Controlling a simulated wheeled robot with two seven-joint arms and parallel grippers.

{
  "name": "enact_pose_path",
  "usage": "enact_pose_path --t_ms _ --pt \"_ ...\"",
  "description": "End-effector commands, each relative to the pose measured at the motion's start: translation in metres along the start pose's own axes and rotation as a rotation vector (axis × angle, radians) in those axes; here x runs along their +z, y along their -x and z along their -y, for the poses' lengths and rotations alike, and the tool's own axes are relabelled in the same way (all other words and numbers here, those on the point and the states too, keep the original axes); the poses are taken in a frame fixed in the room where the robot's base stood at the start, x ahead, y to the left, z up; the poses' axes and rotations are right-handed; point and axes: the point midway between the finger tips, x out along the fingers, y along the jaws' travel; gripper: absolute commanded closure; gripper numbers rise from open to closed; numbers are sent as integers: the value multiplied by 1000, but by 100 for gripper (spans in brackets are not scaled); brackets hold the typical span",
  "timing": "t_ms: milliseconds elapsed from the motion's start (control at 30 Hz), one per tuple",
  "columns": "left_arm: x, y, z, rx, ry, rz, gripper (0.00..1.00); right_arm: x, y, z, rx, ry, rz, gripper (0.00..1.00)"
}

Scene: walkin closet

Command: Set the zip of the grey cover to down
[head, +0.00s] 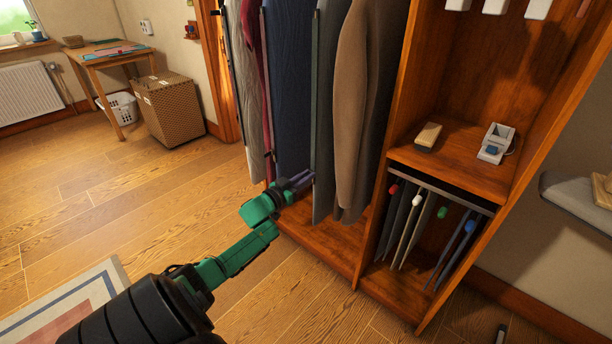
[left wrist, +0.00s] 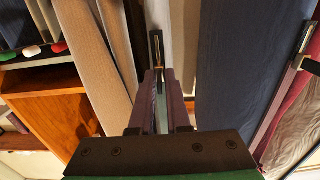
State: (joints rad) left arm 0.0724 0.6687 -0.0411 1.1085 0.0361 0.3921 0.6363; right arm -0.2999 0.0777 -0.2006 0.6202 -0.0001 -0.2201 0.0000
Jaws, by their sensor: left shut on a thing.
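The grey cover (head: 326,110) hangs between a dark blue cover and a brown coat, with a dark zip strip down its front edge. My left gripper (head: 307,179) is at the lower part of this front edge. In the left wrist view the purple fingers (left wrist: 160,88) are close together, shut on the zip pull, which they mostly hide. My right gripper is not in view.
The dark blue cover (head: 287,85) and the brown coat (head: 360,100) hang close on either side. Below is the wooden wardrobe floor (head: 330,240). A divider and shelf (head: 455,165) stand to the right. The wooden floor to the left is mostly open.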

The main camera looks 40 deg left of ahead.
Motion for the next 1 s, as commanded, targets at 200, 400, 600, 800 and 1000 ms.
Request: enact_pose_path --t_ms 200,400,600,800,1000 --pt "0 0 0 0 0 1 100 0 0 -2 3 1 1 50" --pt "0 0 0 0 1 0 64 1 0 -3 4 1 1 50" --pt "0 0 0 0 0 0 64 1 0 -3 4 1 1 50" --pt "0 7 0 1 1 2 64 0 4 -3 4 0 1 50" --pt "0 43 -1 0 2 6 64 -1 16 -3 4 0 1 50"
